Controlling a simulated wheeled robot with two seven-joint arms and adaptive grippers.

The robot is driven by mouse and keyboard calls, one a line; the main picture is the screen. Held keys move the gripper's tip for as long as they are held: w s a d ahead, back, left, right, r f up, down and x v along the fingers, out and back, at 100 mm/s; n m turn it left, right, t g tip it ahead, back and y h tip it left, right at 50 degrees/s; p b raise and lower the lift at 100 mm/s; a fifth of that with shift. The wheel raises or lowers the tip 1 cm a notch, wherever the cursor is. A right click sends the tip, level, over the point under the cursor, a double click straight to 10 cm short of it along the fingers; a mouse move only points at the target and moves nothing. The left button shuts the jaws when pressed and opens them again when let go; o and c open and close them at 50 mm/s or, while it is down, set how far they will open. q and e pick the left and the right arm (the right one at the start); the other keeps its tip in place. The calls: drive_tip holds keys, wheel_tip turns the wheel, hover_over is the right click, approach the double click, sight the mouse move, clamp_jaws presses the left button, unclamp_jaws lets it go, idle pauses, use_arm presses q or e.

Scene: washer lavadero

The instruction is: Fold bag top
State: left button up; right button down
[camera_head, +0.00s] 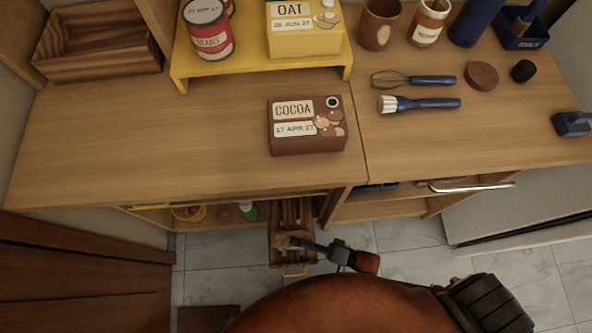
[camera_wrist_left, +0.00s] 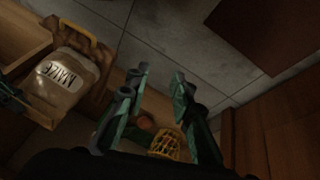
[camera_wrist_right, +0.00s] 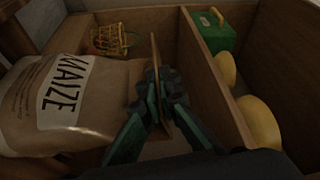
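A tan paper bag with a MAIZE label (camera_wrist_right: 35,105) lies in a wooden compartment in the right wrist view, its top end toward my right gripper (camera_wrist_right: 161,82). My right gripper also shows in the head view (camera_head: 300,243) over a narrow pulled-out drawer. In the left wrist view the bag (camera_wrist_left: 52,92) is at the left. My left gripper (camera_wrist_left: 160,76) is open and empty, apart from the bag. I do not make out the left gripper in the head view.
A wooden divider (camera_wrist_right: 215,75) stands right of my right gripper, with yellow rounded things and a green box (camera_wrist_right: 215,32) beyond. A yellow basket (camera_wrist_right: 112,38) is behind the bag. Above, the counter (camera_head: 150,130) holds a cocoa box (camera_head: 307,125), a whisk and a brush.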

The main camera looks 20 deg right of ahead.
use_arm(q)
drive_tip(key=shift+w+d+f+t+b, duration=0.7)
drive_tip(key=shift+w+d+f, duration=0.1)
drive_tip(key=shift+w+f, duration=0.25)
use_arm(e)
drive_tip(key=shift+w+d+f+n+y, duration=0.1)
drive_tip(key=shift+f+n+y, duration=0.1)
drive_tip(key=shift+n, duration=0.35)
drive_tip(key=shift+f+n+y, duration=0.15)
drive_tip(key=shift+n+y, duration=0.05)
drive_tip(key=shift+n, duration=0.35)
drive_tip(key=c, duration=2.6)
unclamp_jaws()
drive_tip(key=shift+c, duration=0.2)
drive_tip(key=o, duration=0.4)
use_arm(q)
drive_tip(key=shift+s, duration=0.1)
use_arm(e)
drive_tip(key=shift+o, duration=0.2)
drive_tip(key=shift+s+d, duration=0.15)
drive_tip(key=shift+s, duration=0.05)
drive_tip(key=v, duration=1.1)
drive_tip(key=shift+s+d, duration=0.15)
drive_tip(key=shift+d, duration=0.05)
